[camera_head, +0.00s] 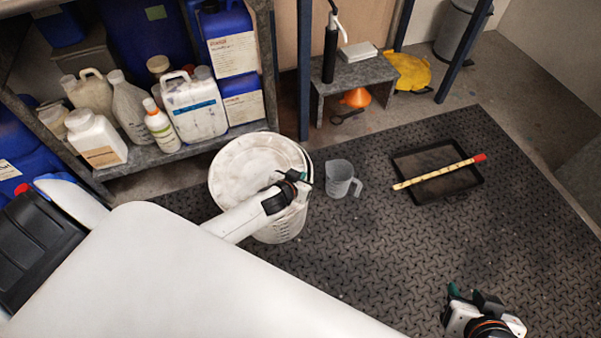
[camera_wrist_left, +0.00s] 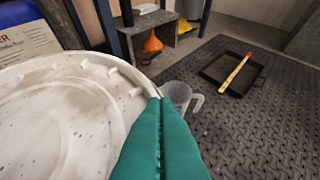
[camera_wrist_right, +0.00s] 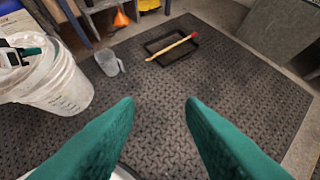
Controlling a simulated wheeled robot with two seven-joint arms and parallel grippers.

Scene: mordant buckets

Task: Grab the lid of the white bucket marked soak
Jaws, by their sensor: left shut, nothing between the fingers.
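A white bucket (camera_head: 285,228) stands on the dark mat with a pale round lid (camera_head: 240,175) on top; it also shows in the right wrist view (camera_wrist_right: 62,92). No "soak" marking is readable. In the left wrist view the lid (camera_wrist_left: 60,120) fills the left side, with small tabs along its rim. My left gripper (camera_head: 303,178) is at the lid's right edge, its green fingers (camera_wrist_left: 160,102) shut together and empty. I cannot tell whether they touch the rim. My right gripper (camera_head: 474,294) is open and empty over the mat at the front right; its fingers (camera_wrist_right: 160,102) are wide apart.
A clear measuring jug (camera_head: 341,179) stands just right of the bucket. A black tray (camera_head: 425,193) with a yellow, red-ended stick (camera_head: 438,173) lies further right. A shelf (camera_head: 165,152) with several bottles is behind the bucket. The mat's front middle is clear.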

